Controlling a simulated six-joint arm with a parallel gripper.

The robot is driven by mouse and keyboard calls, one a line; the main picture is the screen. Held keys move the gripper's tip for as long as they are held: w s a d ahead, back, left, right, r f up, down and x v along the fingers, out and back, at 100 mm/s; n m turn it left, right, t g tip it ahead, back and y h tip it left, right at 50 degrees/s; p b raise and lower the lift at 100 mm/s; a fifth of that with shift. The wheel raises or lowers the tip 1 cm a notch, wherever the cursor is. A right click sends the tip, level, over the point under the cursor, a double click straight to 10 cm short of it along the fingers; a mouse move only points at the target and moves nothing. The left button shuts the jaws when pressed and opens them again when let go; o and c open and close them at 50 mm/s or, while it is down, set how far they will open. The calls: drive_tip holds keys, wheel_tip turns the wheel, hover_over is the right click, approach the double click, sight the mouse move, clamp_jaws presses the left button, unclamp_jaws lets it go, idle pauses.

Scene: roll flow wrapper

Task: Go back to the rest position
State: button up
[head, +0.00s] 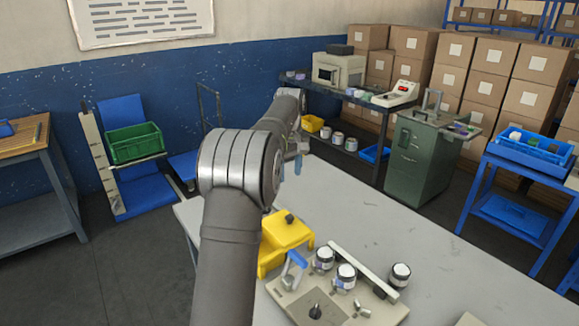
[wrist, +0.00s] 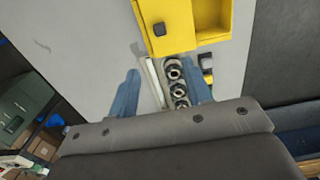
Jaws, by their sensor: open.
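My gripper (wrist: 161,92) is open in the wrist view, its two blue fingers spread with nothing held between them. In the head view its blue fingertips (head: 297,165) show past the end of my arm, raised above the far part of the grey table (head: 440,240); the rest is mostly hidden. A beige fixture plate (head: 288,300) lies at the near side of the table. Three white-and-dark rolls (head: 345,277) stand on or beside it, with a white bar (head: 362,264) and a blue-handled lever (head: 296,258). In the wrist view several rolls (wrist: 174,73) appear beyond the fingers.
A yellow box with a dark knob (head: 285,235) stands beside the fixture, partly behind my arm. A dark bench with machines (head: 345,105), a green cabinet (head: 420,160) and stacked cartons (head: 490,90) stand behind. The table's right part is largely clear.

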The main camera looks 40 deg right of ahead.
sight(289, 216)
drive_tip(key=shift+r, duration=0.75)
drive_tip(key=shift+f, duration=0.15)
wheel_tip(289, 216, down, 17)
drive_tip(key=shift+f, duration=0.1)
idle(0.4)
wheel_tip(289, 216, up, 16)
drive_tip(key=shift+f, duration=0.15)
idle(0.8)
